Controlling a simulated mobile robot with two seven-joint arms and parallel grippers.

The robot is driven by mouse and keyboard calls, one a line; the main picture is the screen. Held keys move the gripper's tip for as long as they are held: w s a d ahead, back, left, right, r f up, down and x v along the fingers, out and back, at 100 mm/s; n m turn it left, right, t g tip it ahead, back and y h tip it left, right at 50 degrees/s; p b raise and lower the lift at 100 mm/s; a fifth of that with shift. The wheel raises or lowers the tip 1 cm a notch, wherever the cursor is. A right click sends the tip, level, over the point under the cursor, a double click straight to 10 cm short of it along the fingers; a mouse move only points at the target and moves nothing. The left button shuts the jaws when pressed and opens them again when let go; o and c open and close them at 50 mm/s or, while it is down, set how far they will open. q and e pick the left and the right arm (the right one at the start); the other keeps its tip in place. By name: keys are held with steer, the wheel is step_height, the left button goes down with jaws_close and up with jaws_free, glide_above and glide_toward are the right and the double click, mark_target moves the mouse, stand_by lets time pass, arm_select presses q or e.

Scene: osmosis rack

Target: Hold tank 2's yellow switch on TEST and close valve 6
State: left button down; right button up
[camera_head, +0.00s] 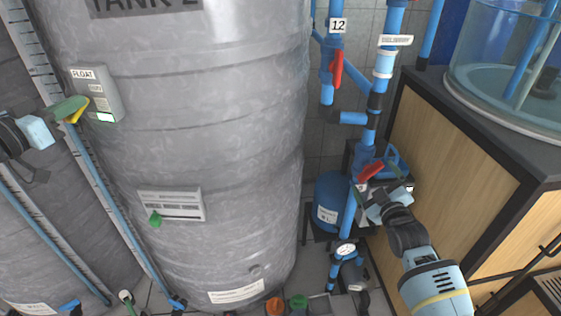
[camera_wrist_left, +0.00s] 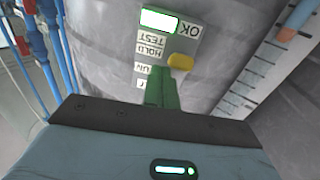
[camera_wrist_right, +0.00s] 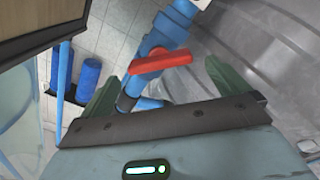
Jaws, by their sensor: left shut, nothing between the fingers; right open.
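The grey float box (camera_head: 97,95) is mounted on tank 2 (camera_head: 220,150) at the left. Its yellow switch (camera_wrist_left: 180,62) shows in the left wrist view, beside labels including TEST and HOLD. My left gripper (camera_wrist_left: 164,75) is shut and empty, its green fingertips right beside the switch; I cannot tell whether they touch. A red valve handle (camera_wrist_right: 160,62) sits on a blue pipe, slanted across it. My right gripper (camera_wrist_right: 168,80) is open, with the handle ahead between its fingers. The handle also shows in the head view (camera_head: 371,171). Its number is not readable.
Another red-handled valve (camera_head: 336,68), labelled 12, is higher on the blue pipes. A wooden cabinet (camera_head: 450,170) stands close to my right arm, with a clear tank (camera_head: 500,105) on top. A blue vessel (camera_head: 329,200) and a gauge (camera_head: 346,249) are near the pipes.

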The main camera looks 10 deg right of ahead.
mark_target(373, 174)
steer(key=shift+w, duration=2.1)
steer(key=c, duration=1)
steer(key=shift+m, duration=0.3)
steer(key=m, duration=0.4)
steer(key=shift+d, duration=0.1)
steer(key=m, duration=0.4)
steer(key=shift+d, duration=0.1)
steer(key=shift+m, duration=0.3)
steer(key=o, duration=1)
